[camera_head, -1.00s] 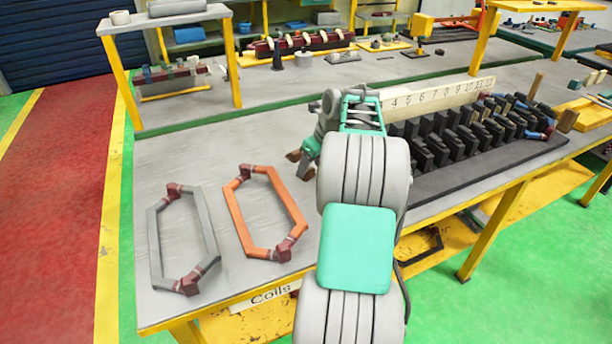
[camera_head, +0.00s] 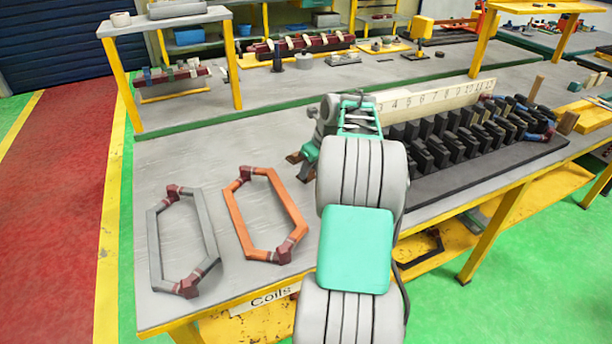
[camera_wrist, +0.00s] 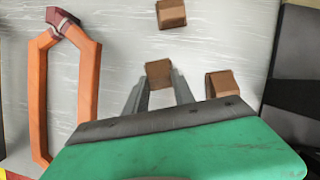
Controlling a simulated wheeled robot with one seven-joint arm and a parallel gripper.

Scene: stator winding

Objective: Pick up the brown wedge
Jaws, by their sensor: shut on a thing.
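My gripper (camera_wrist: 159,82) is shut on a brown wedge (camera_wrist: 158,72), which sits between its two grey fingertips in the wrist view. A second brown wedge (camera_wrist: 171,14) lies beyond it at the top, and a third brown wedge (camera_wrist: 222,84) lies to the right of the fingers, partly hidden by the gripper body. In the head view my arm hides most of the gripper. A brown wedge (camera_head: 293,157) shows on the table just left of the arm. Whether the held wedge touches the table cannot be told.
An orange coil (camera_head: 235,215) and a grey coil (camera_head: 154,247) lie left on the grey table (camera_head: 230,155). The orange coil also shows left in the wrist view (camera_wrist: 88,85). Right of the arm stand several black blocks on a dark base (camera_head: 500,167), before a numbered board (camera_head: 450,95).

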